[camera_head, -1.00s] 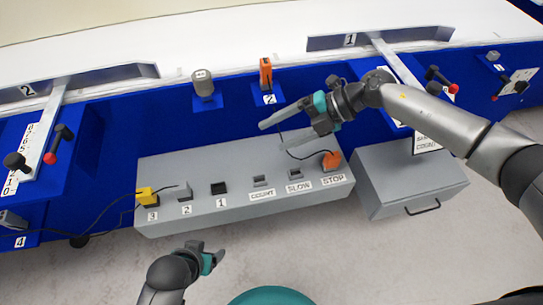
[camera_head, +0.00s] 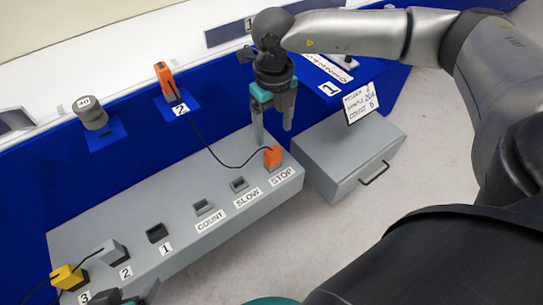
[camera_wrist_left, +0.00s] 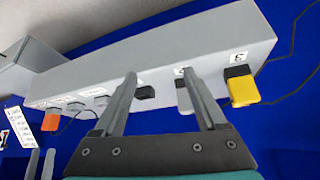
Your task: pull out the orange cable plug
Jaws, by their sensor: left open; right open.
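The orange cable plug (camera_head: 272,157) sits in the socket labelled STOP at the right end of the grey panel box (camera_head: 195,240). A black cable runs from it to the orange device (camera_head: 167,82) on the blue stand marked 2. My right gripper (camera_head: 273,135) points down, open and empty, with its fingers just above and around the plug's far side; contact cannot be told. The plug also shows small in the left wrist view (camera_wrist_left: 51,122). My left gripper (camera_head: 138,298) is mostly cut off at the bottom edge; the left wrist view shows its open, empty fingers (camera_wrist_left: 160,82).
A yellow plug (camera_head: 67,277) is in socket 3, and a grey one (camera_head: 114,252) is at socket 2. A grey drawer box (camera_head: 345,160) stands right of the panel, with a sign on top. A grey cylinder (camera_head: 90,112) stands on a blue ledge.

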